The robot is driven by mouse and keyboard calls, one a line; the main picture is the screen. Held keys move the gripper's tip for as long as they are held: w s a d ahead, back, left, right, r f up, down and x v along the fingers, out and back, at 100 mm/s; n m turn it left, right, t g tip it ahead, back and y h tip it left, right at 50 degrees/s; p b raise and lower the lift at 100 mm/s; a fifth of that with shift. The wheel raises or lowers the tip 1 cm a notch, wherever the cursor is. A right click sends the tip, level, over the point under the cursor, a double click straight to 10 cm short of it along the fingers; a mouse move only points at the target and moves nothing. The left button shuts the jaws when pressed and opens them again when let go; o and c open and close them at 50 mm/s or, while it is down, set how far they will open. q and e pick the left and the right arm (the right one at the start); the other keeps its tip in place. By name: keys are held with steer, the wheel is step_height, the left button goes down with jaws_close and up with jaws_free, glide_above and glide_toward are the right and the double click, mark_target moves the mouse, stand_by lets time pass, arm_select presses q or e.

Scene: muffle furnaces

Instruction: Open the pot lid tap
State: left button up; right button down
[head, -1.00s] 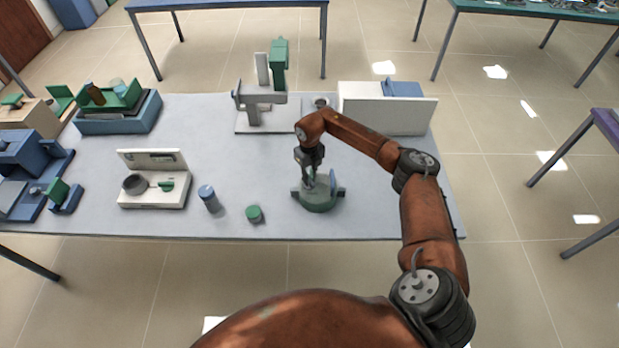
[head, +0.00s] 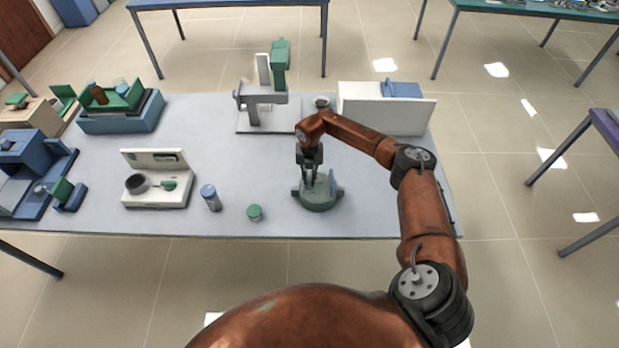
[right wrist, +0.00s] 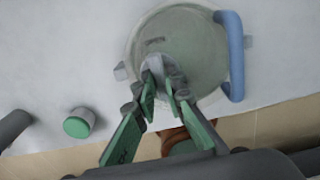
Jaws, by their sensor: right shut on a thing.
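The pot (head: 318,203) is round and grey-green and stands near the front of the table, right of its middle. In the right wrist view its pale green lid (right wrist: 195,40) shows from above, with faint lettering near the top and a blue handle (right wrist: 235,55) on the right side. A grey tap knob (right wrist: 154,68) stands at the middle of the lid. My right gripper (head: 311,177) is over the lid, and its green fingertips (right wrist: 163,88) are shut on the tap knob, partly hiding it. My left gripper is not in view.
A green-capped jar (head: 254,212) and a blue-topped cylinder (head: 210,198) stand left of the pot. A white box (head: 385,110) and a grey-and-green stand (head: 264,100) are behind.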

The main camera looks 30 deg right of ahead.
mark_target(309, 180)
stand_by(0.4)
steer(key=c, duration=2)
jaws_free()
step_height(309, 180, up, 12)
